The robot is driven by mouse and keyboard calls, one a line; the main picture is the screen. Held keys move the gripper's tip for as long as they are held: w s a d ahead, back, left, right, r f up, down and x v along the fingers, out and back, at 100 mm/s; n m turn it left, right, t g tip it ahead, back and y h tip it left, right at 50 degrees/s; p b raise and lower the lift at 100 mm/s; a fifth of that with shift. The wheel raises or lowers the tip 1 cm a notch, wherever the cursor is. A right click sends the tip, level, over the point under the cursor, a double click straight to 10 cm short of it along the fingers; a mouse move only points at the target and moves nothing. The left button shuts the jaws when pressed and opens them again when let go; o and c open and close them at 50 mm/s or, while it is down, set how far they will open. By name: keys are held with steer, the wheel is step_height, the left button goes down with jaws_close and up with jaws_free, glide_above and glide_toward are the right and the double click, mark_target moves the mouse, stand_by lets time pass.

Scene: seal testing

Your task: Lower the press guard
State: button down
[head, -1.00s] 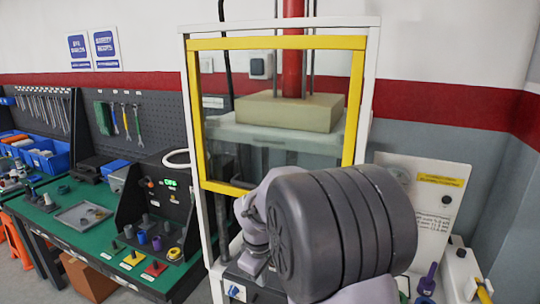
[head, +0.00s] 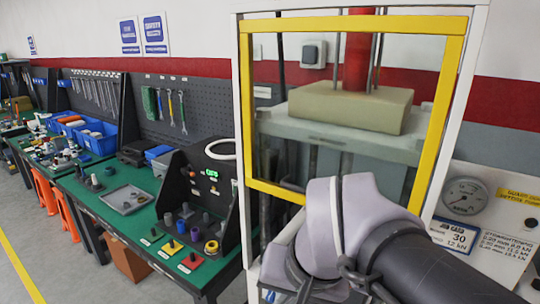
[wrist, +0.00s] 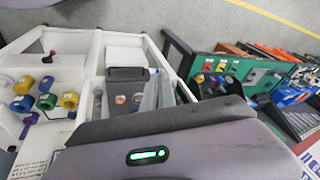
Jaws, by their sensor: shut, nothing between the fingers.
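The press guard is a clear panel in a yellow frame (head: 247,110), inside the white upright frame of the press (head: 236,150). It covers the upper opening, in front of the red ram (head: 358,50) and beige block (head: 350,106). Its lower bar (head: 272,188) runs behind my arm, which hides the lower right part. My gripper is hidden behind my arm links in the head view.
A green workbench (head: 98,207) with a grey tray (head: 126,199) and small parts stands at left. A pressure gauge (head: 464,196) and white panel are at right. Colored cylindrical parts (wrist: 46,101) sit at left in the wrist view. Open floor (head: 40,260) shows at lower left.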

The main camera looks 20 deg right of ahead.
steer(key=w+d+r+m+g+h+p, duration=0.1)
steer(key=w+d+r+p, duration=0.35)
steer(key=r+p, duration=0.3)
steer(key=w+d+r+m+g+p, duration=0.1)
steer(key=w+d+r+m+p, duration=0.1)
steer(key=w+d+r+p, duration=0.45)
steer(key=w+d+r+m+g+h+p, duration=0.1)
steer(key=d+r+p, duration=0.4)
steer(key=r, duration=0.4)
steer(key=f, duration=0.4)
steer(key=w+d+f, duration=0.1)
steer(key=f, duration=0.4)
steer(key=w+f+b, duration=0.1)
steer(key=f, duration=0.4)
steer(key=shift+w+d+f, duration=0.15)
steer(key=shift+d, duration=0.15)
step_height(320, 180, down, 31)
steer(key=b, duration=2.4)
steer(key=shift+s+a+b, duration=0.15)
steer(key=shift+s+b, duration=0.1)
steer(key=shift+b, duration=0.05)
